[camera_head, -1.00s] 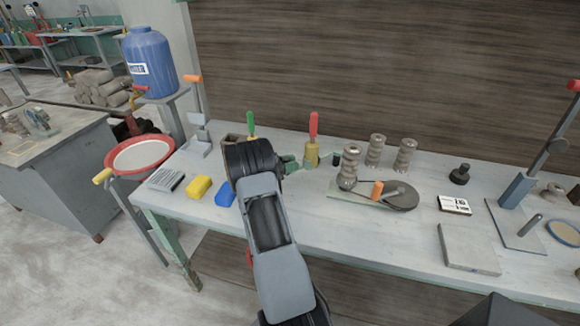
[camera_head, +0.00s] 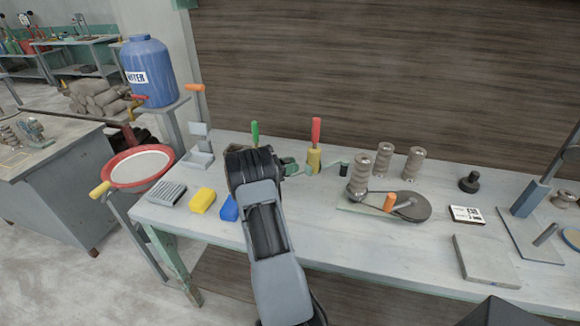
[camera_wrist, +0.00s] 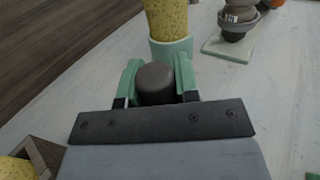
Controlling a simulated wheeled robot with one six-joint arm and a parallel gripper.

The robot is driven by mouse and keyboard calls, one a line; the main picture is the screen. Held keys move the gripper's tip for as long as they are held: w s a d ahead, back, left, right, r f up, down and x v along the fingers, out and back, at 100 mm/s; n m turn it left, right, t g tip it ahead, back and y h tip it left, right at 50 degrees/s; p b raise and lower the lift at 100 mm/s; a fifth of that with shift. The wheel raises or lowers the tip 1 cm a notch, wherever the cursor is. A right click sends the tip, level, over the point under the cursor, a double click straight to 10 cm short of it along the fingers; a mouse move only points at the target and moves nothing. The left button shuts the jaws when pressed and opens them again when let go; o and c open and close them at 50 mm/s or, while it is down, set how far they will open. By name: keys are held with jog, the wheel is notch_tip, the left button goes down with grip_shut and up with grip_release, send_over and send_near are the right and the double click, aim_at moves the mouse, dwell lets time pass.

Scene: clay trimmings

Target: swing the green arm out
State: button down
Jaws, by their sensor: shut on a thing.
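My gripper (camera_wrist: 157,82) is shut on a dark grey rounded knob (camera_wrist: 156,84), with a green finger on each side in the wrist view. Just beyond it is a green collar (camera_wrist: 172,50) around the foot of a yellow speckled post. In the head view this yellow post (camera_head: 314,161) has a red handle on top. My wrist (camera_head: 252,167) hides part of the bench left of the post. The join between knob and arm is hidden.
Spool-like stacks (camera_head: 384,158) and a dark wheel (camera_head: 410,206) with an orange handle stand to the right. Yellow (camera_head: 202,200) and blue (camera_head: 229,208) blocks lie close left of my arm. A wooden box (camera_wrist: 30,158) is near the gripper's left.

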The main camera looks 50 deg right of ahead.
dwell(0.3)
jog(key=c, duration=0.8)
grip_release()
jog(key=shift+c, duration=0.2)
jog(key=shift+w+a, duration=0.1)
jog(key=b+v, duration=0.2)
jog(key=v, duration=1.1)
jog(key=shift+a, duration=0.25)
jog(key=shift+w, duration=0.15)
jog(key=s+a+r+m+t+y, duration=0.2)
jog(key=s+a+m+t+y, duration=0.1)
jog(key=a, duration=0.7)
jog(key=s+a+r+m+t+y, duration=0.2)
jog(key=s+a+m+t+y, duration=0.2)
jog(key=s+a, duration=0.4)
jog(key=s+a+r+m+t+y, duration=0.2)
jog(key=s+a+t+y, duration=0.3)
jog(key=a, duration=0.8)
jog(key=m+t+y, duration=0.1)
jog(key=y, duration=0.1)
jog(key=shift+s+a+m+y, duration=0.3)
jog(key=shift+s+a+m, duration=0.05)
jog(key=shift+a+m, duration=0.05)
jog(key=shift+s+a+m+y, duration=0.3)
jog(key=shift+a, duration=0.15)
